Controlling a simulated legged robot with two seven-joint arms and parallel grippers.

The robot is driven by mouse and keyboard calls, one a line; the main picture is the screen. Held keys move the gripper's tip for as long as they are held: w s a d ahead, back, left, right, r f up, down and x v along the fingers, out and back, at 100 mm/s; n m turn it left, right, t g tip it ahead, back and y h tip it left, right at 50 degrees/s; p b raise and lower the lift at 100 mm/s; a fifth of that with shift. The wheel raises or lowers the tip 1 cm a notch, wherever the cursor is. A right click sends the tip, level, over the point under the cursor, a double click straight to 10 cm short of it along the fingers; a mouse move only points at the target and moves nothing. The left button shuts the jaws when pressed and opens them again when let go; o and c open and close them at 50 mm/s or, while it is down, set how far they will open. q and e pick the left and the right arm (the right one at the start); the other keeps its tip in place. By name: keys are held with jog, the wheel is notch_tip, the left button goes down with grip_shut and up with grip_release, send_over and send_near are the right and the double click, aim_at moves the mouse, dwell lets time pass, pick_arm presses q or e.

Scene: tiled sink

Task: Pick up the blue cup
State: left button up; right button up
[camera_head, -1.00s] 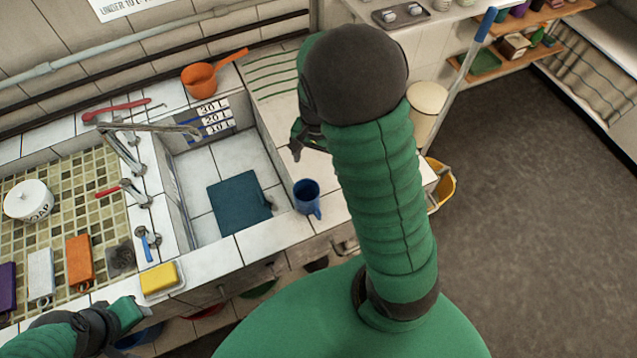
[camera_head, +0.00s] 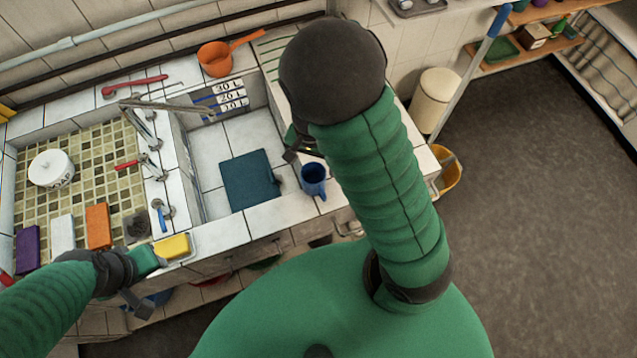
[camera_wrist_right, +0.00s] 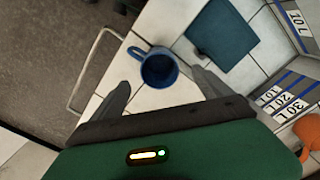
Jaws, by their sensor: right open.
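The blue cup (camera_head: 314,178) stands upright on the white tiled counter edge, to the right of the sink basin. It also shows in the right wrist view (camera_wrist_right: 159,70), seen from above, with its handle toward the upper left. My right gripper (camera_head: 299,152) is just behind and above the cup in the head view, partly hidden by my arm. In the wrist view the right gripper (camera_wrist_right: 160,86) is open, with one dark finger on each side of the cup and nothing held. My left gripper (camera_head: 145,275) is at the counter's front edge, near the yellow sponge; its jaws are unclear.
An orange pan (camera_head: 215,59) sits at the back. A yellow sponge (camera_head: 173,246) lies on a dish at the front. A metal tap spout (camera_head: 165,106) reaches over the basin.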

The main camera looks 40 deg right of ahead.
send_near(313, 180)
jog(key=shift+s+a+f+b, duration=0.35)
jog(key=shift+s+a+f, duration=0.25)
jog(key=shift+a, duration=0.05)
jog(key=f, duration=0.4)
jog(key=shift+s+d+f, duration=0.15)
jog(key=shift+s+f, duration=0.1)
jog(key=shift+f, duration=0.15)
jog(key=shift+w+f, duration=0.15)
jog(key=shift+f, duration=0.15)
jog(key=shift+r, duration=0.1)
jog(key=c, duration=1.5)
